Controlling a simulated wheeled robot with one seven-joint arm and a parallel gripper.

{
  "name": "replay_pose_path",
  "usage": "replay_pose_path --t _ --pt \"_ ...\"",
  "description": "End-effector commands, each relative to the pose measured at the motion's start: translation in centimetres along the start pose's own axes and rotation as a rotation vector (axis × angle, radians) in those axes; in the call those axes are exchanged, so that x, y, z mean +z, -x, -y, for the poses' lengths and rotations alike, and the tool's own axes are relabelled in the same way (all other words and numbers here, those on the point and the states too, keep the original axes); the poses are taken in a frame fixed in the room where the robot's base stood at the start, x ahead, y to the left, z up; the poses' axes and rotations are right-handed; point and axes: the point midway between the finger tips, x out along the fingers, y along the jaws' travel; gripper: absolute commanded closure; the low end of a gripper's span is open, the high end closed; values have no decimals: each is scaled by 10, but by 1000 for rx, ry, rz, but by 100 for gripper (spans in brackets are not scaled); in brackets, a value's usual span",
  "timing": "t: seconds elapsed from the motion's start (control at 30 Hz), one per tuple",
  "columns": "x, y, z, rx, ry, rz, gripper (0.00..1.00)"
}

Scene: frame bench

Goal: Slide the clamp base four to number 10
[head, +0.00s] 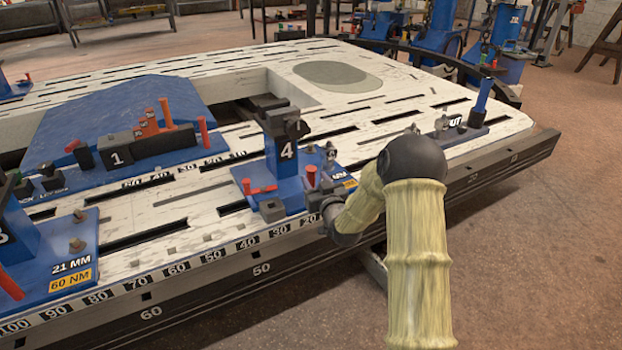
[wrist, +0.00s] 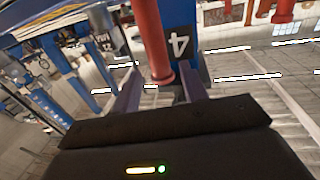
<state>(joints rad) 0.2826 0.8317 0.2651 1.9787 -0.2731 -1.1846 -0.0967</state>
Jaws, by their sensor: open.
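Clamp base four (head: 285,165) is a blue block with a white "4" plate, standing on the slotted white bench beside the front scale, near the 20 mark. In the wrist view its blue post (wrist: 182,25) is tilted. A red upright handle (head: 311,176) stands on its front right; a red rod also shows in the wrist view (wrist: 153,40). My gripper (head: 316,203) is at the base's front right corner. In the wrist view my gripper (wrist: 160,88) is open, with the red rod's end between its fingers; contact is unclear. The 10 mark is hidden behind my arm.
Scale numbers (head: 207,261) run along the bench's front edge, rising to the left. A blue base labelled 60 NM (head: 72,262) stands at the left. Blue base one (head: 150,150) is behind. A blue post base (head: 475,115) stands at the bench's right end.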

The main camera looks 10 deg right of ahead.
Motion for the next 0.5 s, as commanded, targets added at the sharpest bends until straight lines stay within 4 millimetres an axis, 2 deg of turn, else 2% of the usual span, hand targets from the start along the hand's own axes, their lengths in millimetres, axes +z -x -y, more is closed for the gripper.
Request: replay_pose_path --t 0.2,0.5 --pt "2 -30 1 -1 -1 -1 57" --pt "0 -41 0 -1 -1 1 57"
